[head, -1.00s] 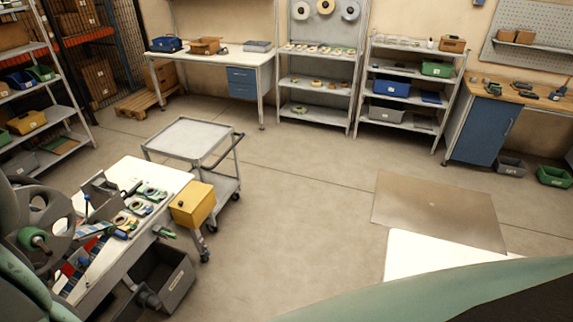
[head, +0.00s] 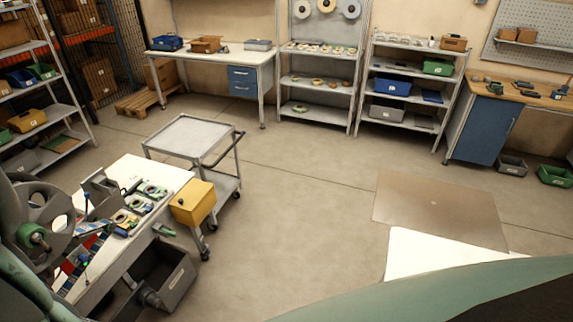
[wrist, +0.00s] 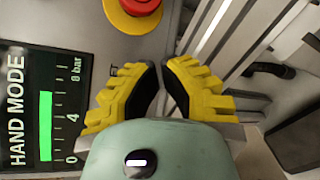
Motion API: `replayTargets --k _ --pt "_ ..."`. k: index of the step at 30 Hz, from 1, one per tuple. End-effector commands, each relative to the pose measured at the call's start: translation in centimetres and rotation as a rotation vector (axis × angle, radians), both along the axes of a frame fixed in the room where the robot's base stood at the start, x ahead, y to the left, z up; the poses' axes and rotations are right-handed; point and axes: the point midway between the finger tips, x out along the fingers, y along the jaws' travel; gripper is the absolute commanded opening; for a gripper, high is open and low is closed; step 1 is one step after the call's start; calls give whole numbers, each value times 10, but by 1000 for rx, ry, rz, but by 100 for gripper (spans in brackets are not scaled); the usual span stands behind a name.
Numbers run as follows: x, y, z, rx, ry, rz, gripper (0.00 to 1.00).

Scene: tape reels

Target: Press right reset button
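My gripper (wrist: 160,70) shows in the wrist view with yellow ridged fingers and black inner pads. Its fingertips are almost together, with nothing visible between them. A red mushroom button (wrist: 140,6) on a yellow ring is cut by the top edge, beyond and left of the fingertips. No button marked reset can be made out in either view. A dark display (wrist: 45,110) reading HAND MODE, with a green bar gauge, is on the panel left of the fingers. In the head view, the gripper cannot be made out.
A white worktable (head: 160,175) holds small reels and parts, left in the head view. A yellow box (head: 193,203) is at its right end, beside a grey cart (head: 188,137). Metal frame rails (wrist: 225,40) stand right of the fingers. The middle floor is clear.

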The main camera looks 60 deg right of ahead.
Motion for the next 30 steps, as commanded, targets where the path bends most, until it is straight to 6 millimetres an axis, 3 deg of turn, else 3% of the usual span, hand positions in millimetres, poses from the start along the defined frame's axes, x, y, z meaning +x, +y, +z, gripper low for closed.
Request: replayTargets --k 7,21,30 --pt "5 -3 -1 1 -1 -6 0" --pt "38 -30 -1 0 -2 -7 0" --pt "41 -32 0 0 -1 -6 0"
